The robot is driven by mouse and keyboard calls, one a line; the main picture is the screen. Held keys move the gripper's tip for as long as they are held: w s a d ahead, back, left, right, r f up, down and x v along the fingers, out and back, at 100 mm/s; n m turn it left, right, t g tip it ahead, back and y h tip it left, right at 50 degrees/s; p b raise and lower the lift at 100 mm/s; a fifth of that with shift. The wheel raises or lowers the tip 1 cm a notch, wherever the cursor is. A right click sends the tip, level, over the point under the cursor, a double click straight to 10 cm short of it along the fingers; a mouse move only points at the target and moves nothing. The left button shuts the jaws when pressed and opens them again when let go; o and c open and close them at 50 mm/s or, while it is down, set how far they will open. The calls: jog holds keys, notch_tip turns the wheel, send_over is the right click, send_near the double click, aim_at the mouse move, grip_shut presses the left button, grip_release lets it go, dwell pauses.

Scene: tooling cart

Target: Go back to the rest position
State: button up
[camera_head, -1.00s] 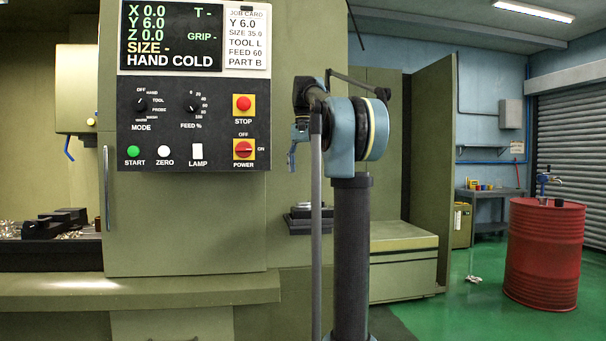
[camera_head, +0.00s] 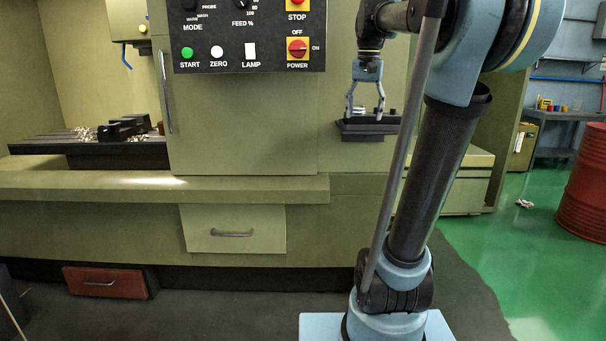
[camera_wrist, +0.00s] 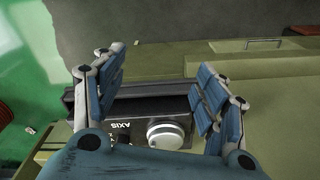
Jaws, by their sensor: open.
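My gripper (camera_head: 364,116) hangs fingers down from the blue and black arm at the machine's front, right of the control panel. Its two fingers are spread, and nothing is between them. It appears just in front of or over a dark box (camera_head: 360,134) on the machine face; I cannot tell whether they touch. In the wrist view my gripper (camera_wrist: 160,72) is open, with blue pads on both sides. The dark box (camera_wrist: 130,105) lies beyond the fingers there, with a white round knob (camera_wrist: 166,134) and the upside-down word AXIS.
The control panel (camera_head: 258,60) has START, ZERO, LAMP and POWER controls. Below are a pale drawer (camera_head: 232,215) and a red-brown drawer (camera_head: 105,284). A machine bed (camera_head: 85,150) with chips is at left, a red drum (camera_head: 585,190) at right.

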jog(key=s+f+n, duration=0.1)
jog(key=s+f, duration=0.6)
jog(key=f, duration=0.4)
jog(key=s+f+n+t, duration=0.1)
jog(key=s+f, duration=0.7)
jog(key=f, duration=0.4)
jog(key=s+f+n, duration=0.1)
jog(key=s+f, duration=0.7)
jog(key=f, duration=0.3)
jog(key=shift+s+f+n, duration=0.15)
jog(key=shift+f+n, duration=0.25)
jog(key=shift+a, duration=0.1)
jog(key=shift+w+f, duration=0.2)
jog(key=shift+w, duration=0.25)
